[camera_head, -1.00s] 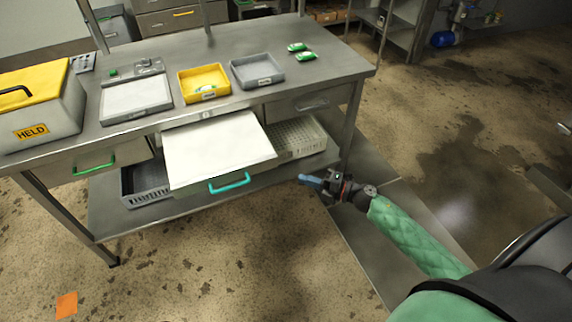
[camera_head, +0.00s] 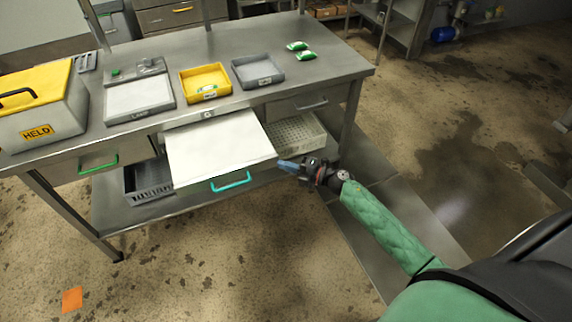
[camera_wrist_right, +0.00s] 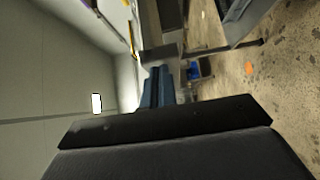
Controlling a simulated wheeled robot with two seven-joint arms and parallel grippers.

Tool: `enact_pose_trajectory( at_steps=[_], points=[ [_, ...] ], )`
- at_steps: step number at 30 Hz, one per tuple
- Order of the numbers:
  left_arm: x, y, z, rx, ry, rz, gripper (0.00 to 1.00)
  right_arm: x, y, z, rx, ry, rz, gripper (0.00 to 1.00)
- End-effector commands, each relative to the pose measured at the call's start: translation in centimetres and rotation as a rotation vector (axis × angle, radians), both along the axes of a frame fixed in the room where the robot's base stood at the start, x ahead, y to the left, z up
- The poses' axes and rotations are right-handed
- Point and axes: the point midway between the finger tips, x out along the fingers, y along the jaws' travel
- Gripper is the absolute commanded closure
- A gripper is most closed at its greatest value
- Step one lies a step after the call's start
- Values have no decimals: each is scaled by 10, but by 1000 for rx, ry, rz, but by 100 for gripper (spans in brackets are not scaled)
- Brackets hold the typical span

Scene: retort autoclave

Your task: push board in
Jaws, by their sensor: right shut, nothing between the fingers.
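The white board (camera_head: 220,148) sticks out from the front of the steel table, below its top, with a teal handle (camera_head: 231,182) on its front edge. My right gripper (camera_head: 284,165) is shut and empty, its blue fingertips just right of the board's front right corner. I cannot tell whether they touch it. In the right wrist view the blue fingers (camera_wrist_right: 158,88) point forward, close together. My left gripper is not in view.
The steel table (camera_head: 225,48) carries a yellow-lidded HELD box (camera_head: 42,115), a yellow tray (camera_head: 205,84) and a grey tray (camera_head: 257,71). A white basket (camera_head: 297,134) and a dark basket (camera_head: 147,180) stand on the lower shelf.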

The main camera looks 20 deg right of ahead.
Motion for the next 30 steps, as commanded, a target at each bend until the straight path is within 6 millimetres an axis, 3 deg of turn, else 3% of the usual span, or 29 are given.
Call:
enact_pose_trajectory(
  at_steps=[13,19,30],
  points=[
    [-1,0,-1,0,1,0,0,3,0,-1,0,0,-1,100],
    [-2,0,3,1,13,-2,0,21,0,-1,-1,-1,-1,100],
    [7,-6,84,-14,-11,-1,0,100,2,-2,-2,-2,-2,100]
  ],
)
